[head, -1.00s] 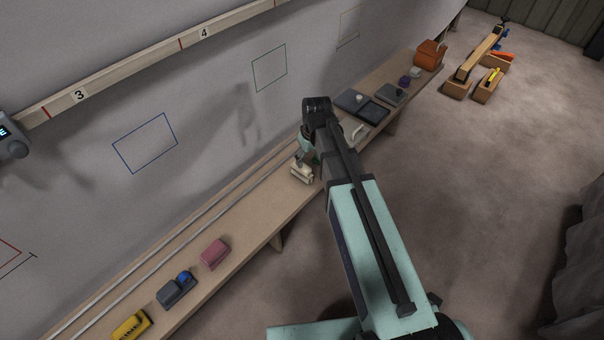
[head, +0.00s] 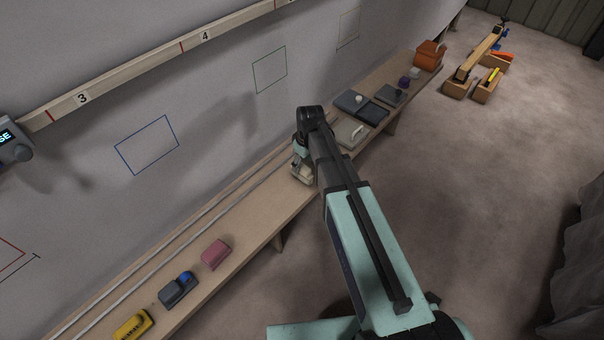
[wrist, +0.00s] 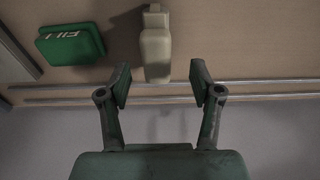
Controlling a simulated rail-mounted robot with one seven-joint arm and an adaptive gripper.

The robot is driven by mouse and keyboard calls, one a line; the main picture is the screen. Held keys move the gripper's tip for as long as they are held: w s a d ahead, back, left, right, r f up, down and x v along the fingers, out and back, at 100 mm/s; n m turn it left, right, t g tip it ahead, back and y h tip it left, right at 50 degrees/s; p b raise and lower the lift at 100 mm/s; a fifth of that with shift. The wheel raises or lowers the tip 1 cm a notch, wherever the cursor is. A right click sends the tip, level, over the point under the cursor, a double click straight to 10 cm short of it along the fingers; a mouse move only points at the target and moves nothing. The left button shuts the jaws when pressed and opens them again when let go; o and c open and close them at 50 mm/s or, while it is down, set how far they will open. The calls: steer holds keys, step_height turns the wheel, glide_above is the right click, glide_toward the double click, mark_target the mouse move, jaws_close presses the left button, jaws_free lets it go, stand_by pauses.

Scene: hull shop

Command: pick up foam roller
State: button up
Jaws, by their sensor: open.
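A pale beige object (wrist: 156,48) with a narrower far end lies on the wooden shelf in the wrist view; it may be the foam roller, but its shape does not make this certain. My gripper (wrist: 161,80) is open and empty. Its two fingers stand left and right of the object's near end, with no clear contact. In the head view, the pale object (head: 305,176) shows on the shelf just below my gripper (head: 300,162), partly hidden by my arm.
A green block (wrist: 70,44) marked with letters lies left of the pale object. Two metal rails run along the shelf (head: 237,232). Pink (head: 215,253), grey-blue (head: 177,290) and yellow (head: 132,325) blocks lie lower left.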

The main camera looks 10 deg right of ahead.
mark_target(301, 173)
steer(key=shift+w+a+f+p, duration=0.1)
steer(key=shift+w+f+p, duration=0.15)
steer(key=shift+f, duration=1.05)
steer(key=shift+w+a+f+p, duration=0.1)
steer(key=shift+f+p, duration=0.2)
steer(key=shift+f, duration=1)
steer(key=shift+w+f+p, duration=0.2)
steer(key=shift+f+p, duration=0.1)
steer(key=shift+f, duration=1)
jaws_close()
